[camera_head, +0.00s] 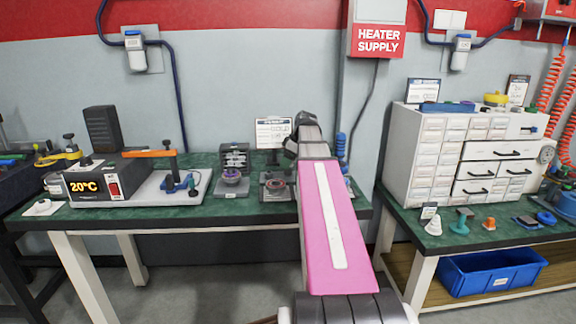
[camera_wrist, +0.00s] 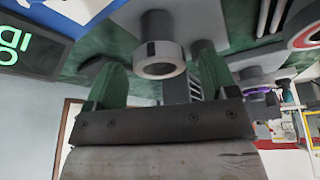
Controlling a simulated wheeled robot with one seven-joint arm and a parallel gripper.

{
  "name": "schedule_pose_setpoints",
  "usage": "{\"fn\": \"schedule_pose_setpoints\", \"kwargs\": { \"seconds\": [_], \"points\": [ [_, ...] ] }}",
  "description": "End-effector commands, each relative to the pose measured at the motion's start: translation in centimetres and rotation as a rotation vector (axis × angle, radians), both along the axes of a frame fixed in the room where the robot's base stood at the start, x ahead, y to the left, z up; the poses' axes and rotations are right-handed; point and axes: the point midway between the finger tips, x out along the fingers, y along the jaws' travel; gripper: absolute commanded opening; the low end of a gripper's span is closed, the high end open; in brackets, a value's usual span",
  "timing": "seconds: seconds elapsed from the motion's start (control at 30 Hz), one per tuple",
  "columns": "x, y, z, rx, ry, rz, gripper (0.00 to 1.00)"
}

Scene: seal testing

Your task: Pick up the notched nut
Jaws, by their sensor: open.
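In the wrist view, my gripper (camera_wrist: 160,62) has its two green fingers spread apart, with nothing held between them. A grey round part with a wide end ring and a small dark notch (camera_wrist: 152,50), which looks like the notched nut, shows between and just beyond the fingertips. I cannot tell how far it is from them. In the head view, my pink arm reaches to the back right of the green table (camera_head: 110,216), and it hides the fingers and the nut there.
A heater box with a 20°C display (camera_head: 88,184) and a blue-and-orange clamp rig (camera_head: 172,182) stand on the table's left. A small stand with a purple ring (camera_head: 231,177) is left of my arm. A white drawer cabinet (camera_head: 425,150) stands on the right bench above a blue bin (camera_head: 490,274).

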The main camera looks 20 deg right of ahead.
Motion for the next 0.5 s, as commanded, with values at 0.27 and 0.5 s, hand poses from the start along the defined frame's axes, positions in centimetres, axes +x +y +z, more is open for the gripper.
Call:
{"fn": "schedule_pose_setpoints", "kwargs": {
  "seconds": [0.27, 0.5],
  "points": [
    [-0.01, -0.01, 0.01, 0.001, 0.001, 0.000, 0.22],
    [-0.01, -0.02, 0.06, 0.001, 0.001, 0.000, 0.22]
  ]
}}
